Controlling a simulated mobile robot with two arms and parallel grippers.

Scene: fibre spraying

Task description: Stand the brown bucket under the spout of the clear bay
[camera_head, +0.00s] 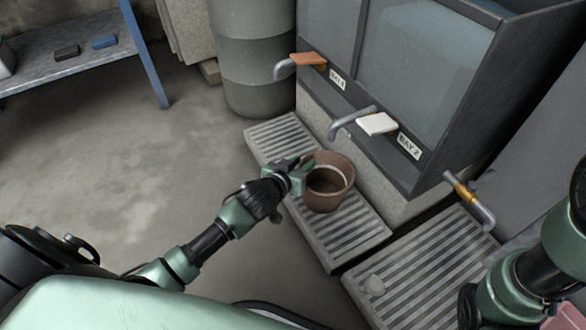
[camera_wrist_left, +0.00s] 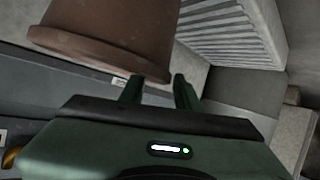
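The brown bucket (camera_head: 322,201) stands upright on the slatted grate (camera_head: 354,235) in front of the tank, below the Bay 2 spout (camera_head: 340,123) in the picture. That spout has a white lever (camera_head: 377,124). The Bay 1 spout (camera_head: 284,68) has an orange lever. My left gripper (camera_head: 303,171) is at the bucket's left rim. In the left wrist view the bucket (camera_wrist_left: 115,30) fills the upper left, and my left gripper (camera_wrist_left: 158,92) has its fingers apart, with the rim's edge between or just behind them. My right gripper is not visible.
A second grate (camera_head: 420,275) with a small grey lump lies at the lower right, near a brass-banded pipe (camera_head: 465,192). A grey drum (camera_head: 252,60) stands behind. A blue-legged bench (camera_head: 75,68) is at the upper left. The left floor is clear.

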